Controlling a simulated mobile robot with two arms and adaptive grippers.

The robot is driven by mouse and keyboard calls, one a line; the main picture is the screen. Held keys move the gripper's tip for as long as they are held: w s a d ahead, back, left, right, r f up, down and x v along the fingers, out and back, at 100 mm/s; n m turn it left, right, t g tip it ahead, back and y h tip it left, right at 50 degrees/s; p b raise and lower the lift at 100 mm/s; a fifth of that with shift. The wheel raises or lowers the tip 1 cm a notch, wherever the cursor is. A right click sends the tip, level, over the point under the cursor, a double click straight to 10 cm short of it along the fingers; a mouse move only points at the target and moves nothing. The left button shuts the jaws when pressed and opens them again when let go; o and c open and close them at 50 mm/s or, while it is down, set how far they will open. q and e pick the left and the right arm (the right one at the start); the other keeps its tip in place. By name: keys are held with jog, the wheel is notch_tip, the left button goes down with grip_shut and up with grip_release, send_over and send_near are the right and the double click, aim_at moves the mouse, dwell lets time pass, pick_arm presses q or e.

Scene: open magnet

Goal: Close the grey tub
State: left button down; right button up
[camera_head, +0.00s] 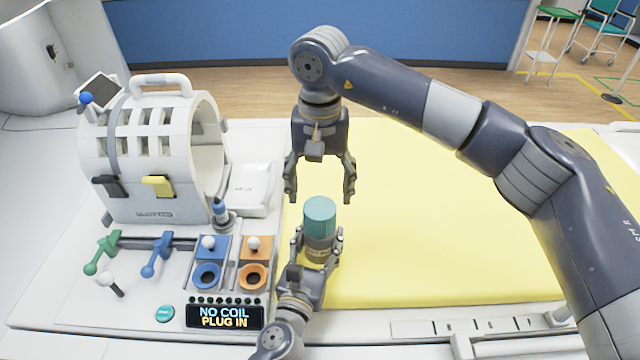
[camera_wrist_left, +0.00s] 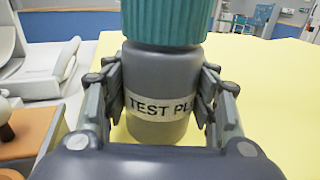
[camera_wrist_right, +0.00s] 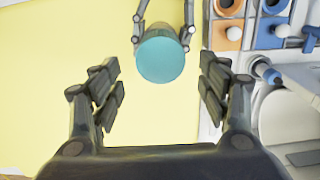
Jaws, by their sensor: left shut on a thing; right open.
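The grey tub (camera_head: 320,246) stands upright on the yellow mat near its left edge, with a ribbed teal lid (camera_head: 320,213) on top. In the left wrist view the tub (camera_wrist_left: 163,85) carries a white label reading "TEST PL", the rest hidden by a finger. The lid's rim (camera_wrist_left: 165,22) sits over the tub's neck; I cannot tell how tight it is. My left gripper (camera_head: 318,248) is shut around the tub's body. My right gripper (camera_head: 320,190) is open, pointing down just above the lid. The right wrist view shows the lid's round top (camera_wrist_right: 160,60) beyond the open fingers.
The yellow mat (camera_head: 430,230) is bare to the right. Left stand a white scanner model (camera_head: 150,150), blue (camera_head: 208,275) and orange (camera_head: 254,276) sockets, coloured levers (camera_head: 155,257), and a display (camera_head: 225,316) reading "NO COIL PLUG IN".

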aim_at(320, 207)
pick_arm(q)
jog(key=shift+r, duration=0.1)
dwell(0.3)
pick_arm(e)
jog(key=shift+f, duration=4)
